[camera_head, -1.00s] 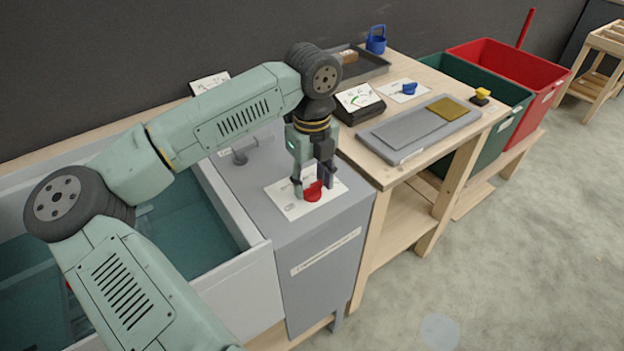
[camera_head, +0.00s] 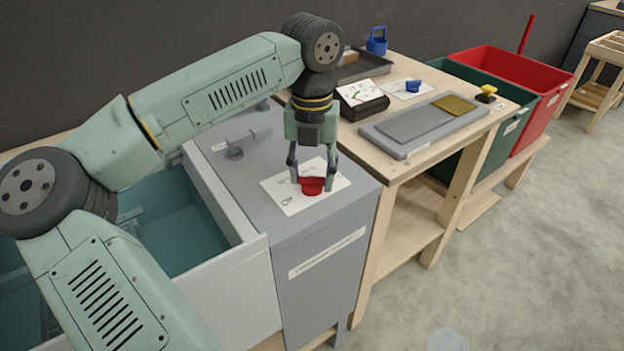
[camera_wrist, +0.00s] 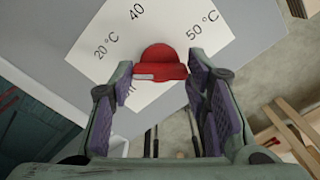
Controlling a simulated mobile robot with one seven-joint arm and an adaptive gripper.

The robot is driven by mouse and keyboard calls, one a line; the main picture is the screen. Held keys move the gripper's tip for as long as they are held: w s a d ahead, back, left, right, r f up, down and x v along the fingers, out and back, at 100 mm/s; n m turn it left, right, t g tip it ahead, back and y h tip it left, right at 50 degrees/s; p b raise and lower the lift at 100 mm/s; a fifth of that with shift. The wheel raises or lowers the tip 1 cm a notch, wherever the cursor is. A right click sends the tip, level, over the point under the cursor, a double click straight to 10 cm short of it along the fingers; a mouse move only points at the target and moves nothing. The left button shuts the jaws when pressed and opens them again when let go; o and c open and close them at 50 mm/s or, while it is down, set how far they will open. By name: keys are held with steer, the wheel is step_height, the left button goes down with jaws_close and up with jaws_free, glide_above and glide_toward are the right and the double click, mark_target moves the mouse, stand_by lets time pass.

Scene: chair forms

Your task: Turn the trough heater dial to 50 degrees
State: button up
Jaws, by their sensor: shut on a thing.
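The red trough heater dial (camera_head: 312,187) sits on a white scale card (camera_head: 286,199) on top of the grey cabinet. My gripper (camera_head: 313,181) points down and is shut on the dial, one finger at each side. In the wrist view the red dial (camera_wrist: 164,58) lies between the fingertips, with a pale mark on its near left edge. The scale card (camera_wrist: 150,22) reads "20 °C" at left, "40" at top and "50 °C" at right. Another label below the dial is partly hidden. I cannot tell which value the dial points to.
A teal-lined trough (camera_head: 178,222) lies left of the grey cabinet (camera_head: 318,290), with a grey fitting (camera_head: 236,153) behind the card.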

steer(key=m+b, duration=0.2)
steer(key=m, duration=0.4)
steer(key=shift+m, duration=0.3)
steer(key=m, duration=0.3)
steer(key=shift+m, duration=0.3)
steer(key=m, duration=0.3)
steer(key=shift+m+b, duration=0.3)
steer(key=shift+b, duration=0.1)
steer(key=m, duration=1.3)
steer(key=shift+m, duration=0.4)
steer(key=o, duration=1.2)
steer(key=shift+c, duration=0.2)
